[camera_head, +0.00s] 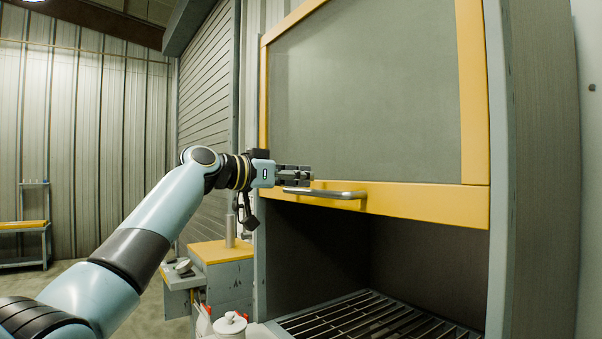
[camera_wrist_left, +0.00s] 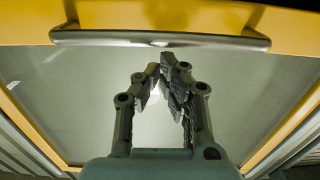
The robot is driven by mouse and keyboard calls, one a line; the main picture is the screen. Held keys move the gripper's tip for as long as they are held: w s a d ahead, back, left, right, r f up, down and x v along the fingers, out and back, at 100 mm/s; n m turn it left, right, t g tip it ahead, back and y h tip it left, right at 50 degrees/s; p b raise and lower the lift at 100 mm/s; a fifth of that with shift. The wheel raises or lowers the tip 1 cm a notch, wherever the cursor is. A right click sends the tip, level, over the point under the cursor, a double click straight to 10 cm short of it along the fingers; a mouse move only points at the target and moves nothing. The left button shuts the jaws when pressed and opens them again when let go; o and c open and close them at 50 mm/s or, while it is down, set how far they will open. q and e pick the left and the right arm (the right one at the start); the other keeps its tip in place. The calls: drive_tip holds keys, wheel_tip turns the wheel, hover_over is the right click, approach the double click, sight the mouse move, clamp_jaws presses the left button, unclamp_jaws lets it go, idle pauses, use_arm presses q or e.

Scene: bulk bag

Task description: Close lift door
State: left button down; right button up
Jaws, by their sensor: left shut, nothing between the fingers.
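The lift door (camera_head: 370,95) is a grey panel in a yellow frame, raised with its lower edge above a dark opening. A metal bar handle (camera_head: 325,192) runs along its yellow bottom rail. My left gripper (camera_head: 310,176) is shut and empty, just above the left end of the handle in the head view. In the left wrist view the shut fingers (camera_wrist_left: 163,68) are in front of the grey panel, with the handle (camera_wrist_left: 160,40) beyond their tips. I cannot tell whether the fingers touch the door. My right gripper is not in view.
Below the door is an open cabinet with a slatted metal grate (camera_head: 370,318) as its floor. A grey side wall (camera_head: 540,170) stands at the right. A yellow-topped cabinet (camera_head: 220,252) and a white lidded jar (camera_head: 230,324) stand left of the opening.

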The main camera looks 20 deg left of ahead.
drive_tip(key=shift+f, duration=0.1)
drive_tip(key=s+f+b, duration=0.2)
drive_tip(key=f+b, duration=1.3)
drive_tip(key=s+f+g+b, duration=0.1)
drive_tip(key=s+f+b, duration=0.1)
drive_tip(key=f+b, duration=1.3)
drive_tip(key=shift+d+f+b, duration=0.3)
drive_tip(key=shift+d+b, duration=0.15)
drive_tip(key=shift+b, duration=0.15)
